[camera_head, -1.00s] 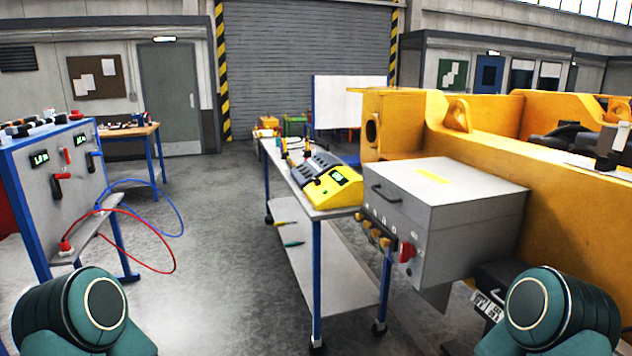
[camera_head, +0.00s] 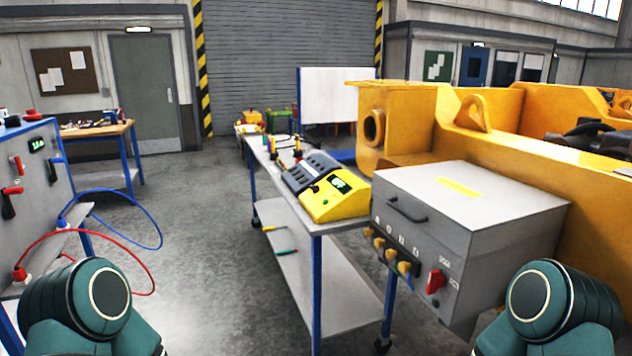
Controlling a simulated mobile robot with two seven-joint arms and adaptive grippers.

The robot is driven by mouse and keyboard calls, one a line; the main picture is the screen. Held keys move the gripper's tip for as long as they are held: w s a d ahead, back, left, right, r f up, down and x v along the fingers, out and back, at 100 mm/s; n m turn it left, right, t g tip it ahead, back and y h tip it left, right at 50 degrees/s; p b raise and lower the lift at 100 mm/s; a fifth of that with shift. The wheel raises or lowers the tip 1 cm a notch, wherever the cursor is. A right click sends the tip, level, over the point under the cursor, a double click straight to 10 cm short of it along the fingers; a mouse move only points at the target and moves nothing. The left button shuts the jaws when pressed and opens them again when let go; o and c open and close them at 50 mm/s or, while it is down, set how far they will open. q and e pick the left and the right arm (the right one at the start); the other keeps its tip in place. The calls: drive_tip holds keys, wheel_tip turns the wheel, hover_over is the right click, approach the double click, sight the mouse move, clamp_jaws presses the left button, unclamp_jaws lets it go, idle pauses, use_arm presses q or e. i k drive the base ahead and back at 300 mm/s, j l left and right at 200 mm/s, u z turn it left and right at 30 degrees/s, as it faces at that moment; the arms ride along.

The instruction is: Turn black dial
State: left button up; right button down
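No black dial can be made out clearly at this size. A yellow and dark grey tester (camera_head: 334,203) with a small lit display and a green button sits on the blue-legged cart (camera_head: 318,226). A grey box (camera_head: 440,230) stands to its right, with a row of orange knobs (camera_head: 391,254) and a red switch (camera_head: 435,281) on its front. A blue-framed panel (camera_head: 40,190) with red and black handles is at the far left. Only teal links of my arms show at the lower corners. Neither gripper is in view.
A large yellow casting (camera_head: 480,140) stands behind the grey box. Red and blue cables (camera_head: 160,235) loop out from the left panel over the floor. Open grey floor (camera_head: 210,290) lies between the panel and the cart. A workbench (camera_head: 100,130) stands at the back left.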

sight(315, 188)
drive_tip(key=i+j+z, duration=0.4)
drive_tip(key=i+j, duration=1.4)
